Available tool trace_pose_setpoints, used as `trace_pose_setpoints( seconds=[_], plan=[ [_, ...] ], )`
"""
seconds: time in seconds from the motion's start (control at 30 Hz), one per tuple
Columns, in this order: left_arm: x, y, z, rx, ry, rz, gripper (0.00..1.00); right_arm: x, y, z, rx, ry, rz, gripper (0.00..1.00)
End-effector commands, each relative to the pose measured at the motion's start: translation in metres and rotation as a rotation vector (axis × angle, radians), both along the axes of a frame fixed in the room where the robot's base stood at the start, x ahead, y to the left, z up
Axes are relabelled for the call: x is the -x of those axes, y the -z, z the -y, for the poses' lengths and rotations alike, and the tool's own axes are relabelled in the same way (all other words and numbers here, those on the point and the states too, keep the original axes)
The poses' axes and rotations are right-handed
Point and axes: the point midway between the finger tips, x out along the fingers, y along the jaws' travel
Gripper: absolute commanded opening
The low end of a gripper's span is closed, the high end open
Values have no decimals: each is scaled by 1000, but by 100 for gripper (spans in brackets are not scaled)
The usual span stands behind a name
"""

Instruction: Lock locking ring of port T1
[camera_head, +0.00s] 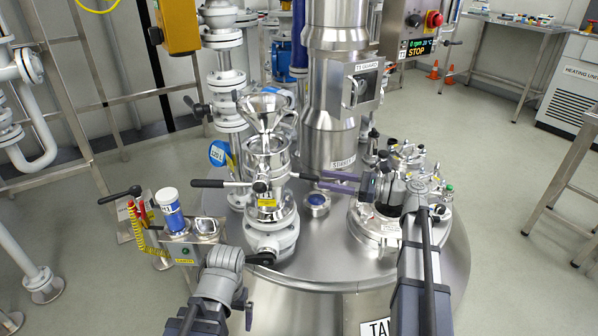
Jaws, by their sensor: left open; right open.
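A steel port with a funnel-shaped top (262,112) stands on the tank lid at centre-left and carries a small yellow tag. I cannot read T1 on it. Its ring (268,184) has a black-gripped lever pointing left (222,183) and another dark lever pointing right (304,177). My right gripper (322,182) is open, its purple fingers pointing left at the end of the right lever. Whether they touch it is unclear. My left gripper (248,312) is low in front of the tank, left of centre, away from the ring; its fingers are small and partly hidden.
A tall steel column (332,110) rises behind the port. A second lid with fittings (375,228) lies under my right arm. A stand with a blue-and-white container (172,212) is at left. A black valve handle (262,258) sticks out at the port's base.

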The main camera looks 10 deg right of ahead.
Motion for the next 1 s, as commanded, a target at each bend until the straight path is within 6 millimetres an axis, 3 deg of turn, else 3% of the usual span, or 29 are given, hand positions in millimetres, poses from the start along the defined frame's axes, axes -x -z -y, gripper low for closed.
trace_pose_setpoints(
  seconds=[0.17,0.6,1.0],
  plan=[
    [0,0,0,0,0,0,100,-3,0,-6,0,-3,0,48],
    [0,0,0,0,0,0,100,-34,1,-59,2,-3,0,48],
    [0,0,0,0,0,0,100,-39,1,-69,3,-2,1,48]
  ],
)
